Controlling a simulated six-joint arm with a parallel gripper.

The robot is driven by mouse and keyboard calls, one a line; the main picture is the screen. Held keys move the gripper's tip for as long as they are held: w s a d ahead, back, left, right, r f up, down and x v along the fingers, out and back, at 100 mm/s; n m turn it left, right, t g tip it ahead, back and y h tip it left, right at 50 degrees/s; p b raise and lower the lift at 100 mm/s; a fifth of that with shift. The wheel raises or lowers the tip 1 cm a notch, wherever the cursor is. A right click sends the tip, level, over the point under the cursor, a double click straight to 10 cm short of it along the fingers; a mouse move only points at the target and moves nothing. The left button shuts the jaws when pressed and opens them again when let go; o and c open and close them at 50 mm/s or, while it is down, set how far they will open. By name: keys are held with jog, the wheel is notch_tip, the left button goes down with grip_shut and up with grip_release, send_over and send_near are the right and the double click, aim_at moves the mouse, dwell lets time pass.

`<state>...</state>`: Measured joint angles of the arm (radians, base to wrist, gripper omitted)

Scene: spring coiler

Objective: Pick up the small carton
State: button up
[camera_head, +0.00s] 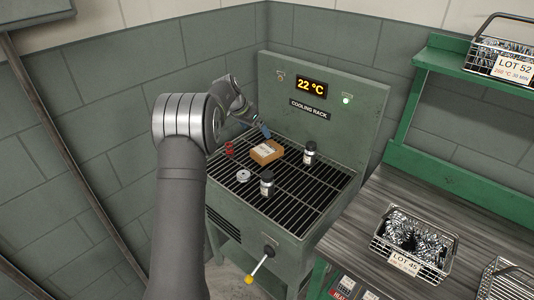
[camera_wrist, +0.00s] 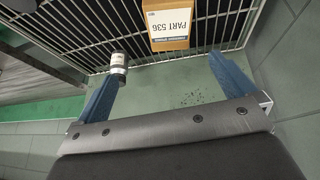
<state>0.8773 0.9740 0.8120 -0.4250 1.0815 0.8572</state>
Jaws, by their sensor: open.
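The small carton (camera_head: 266,152) is a brown box with a white label, lying on the black grate of the cooling rack, near the back. In the wrist view the carton (camera_wrist: 168,40) shows at the top centre, and its label reads PART 536 upside down. My gripper (camera_head: 265,132) is just behind and above the carton in the head view. In the wrist view my gripper's blue fingers (camera_wrist: 161,72) are spread wide and empty. The carton lies beyond and between the fingertips. The exact height above it cannot be told.
The back panel (camera_head: 330,105) rises behind.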

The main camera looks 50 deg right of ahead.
jog(key=w+a+m, duration=0.1)
jog(key=w+m, duration=0.1)
jog(key=h, duration=0.1)
send_near(267, 149)
jog(key=x, duration=0.5)
jog(key=shift+f, duration=0.15)
jog(key=shift+x, duration=2.65)
jog(key=shift+w, duration=0.1)
jog(key=c, duration=1.2)
